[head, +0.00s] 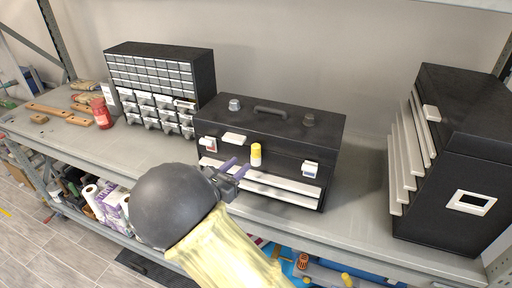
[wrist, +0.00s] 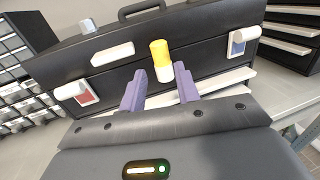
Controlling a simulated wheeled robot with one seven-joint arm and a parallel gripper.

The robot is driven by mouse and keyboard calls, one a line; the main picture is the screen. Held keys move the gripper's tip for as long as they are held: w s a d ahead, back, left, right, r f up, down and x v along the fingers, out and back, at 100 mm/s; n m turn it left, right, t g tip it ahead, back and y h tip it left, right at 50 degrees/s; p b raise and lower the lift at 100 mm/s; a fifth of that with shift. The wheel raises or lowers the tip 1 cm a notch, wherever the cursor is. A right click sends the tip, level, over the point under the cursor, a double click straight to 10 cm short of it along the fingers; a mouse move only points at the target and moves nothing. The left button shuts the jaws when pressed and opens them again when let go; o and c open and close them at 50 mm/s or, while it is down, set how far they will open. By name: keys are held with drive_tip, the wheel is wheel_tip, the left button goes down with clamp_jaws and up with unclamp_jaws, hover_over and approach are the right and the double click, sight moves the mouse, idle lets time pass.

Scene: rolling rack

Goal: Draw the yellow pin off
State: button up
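The yellow pin (head: 256,150) stands upright at the front of the black toolbox (head: 230,124), near its middle. It is yellow on top with a pale lower part, and it also shows in the wrist view (wrist: 160,52). My gripper (head: 238,167) is in front of the toolbox. In the wrist view my gripper (wrist: 158,80) has its two purple fingers apart, with nothing held between them. The pin shows just beyond the fingertips, between their lines. I cannot tell if a fingertip touches it.
White latches with a red panel (wrist: 77,94) and a blue panel (wrist: 238,42) flank the pin. A white tab (wrist: 112,54) is left of it. A small-drawer cabinet (head: 150,88) stands left, another black chest (head: 455,150) right. Bare shelf (head: 365,185) lies between toolbox and chest.

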sight(253, 153)
drive_tip(key=x, duration=0.3)
drive_tip(key=shift+w+d+p, duration=0.1)
drive_tip(key=shift+p, duration=0.25)
drive_tip(key=shift+w+d+p, duration=0.15)
drive_tip(key=shift+w+p, duration=0.05)
drive_tip(key=shift+p, duration=0.15)
drive_tip(key=p+x, duration=0.2)
drive_tip(key=x, duration=0.2)
drive_tip(key=shift+w+f+p, duration=0.1)
drive_tip(key=shift+p, duration=0.3)
drive_tip(key=shift+w+d+f, duration=0.1)
drive_tip(key=shift+w+d, duration=0.05)
drive_tip(key=shift+w, duration=0.05)
drive_tip(key=c, duration=0.6)
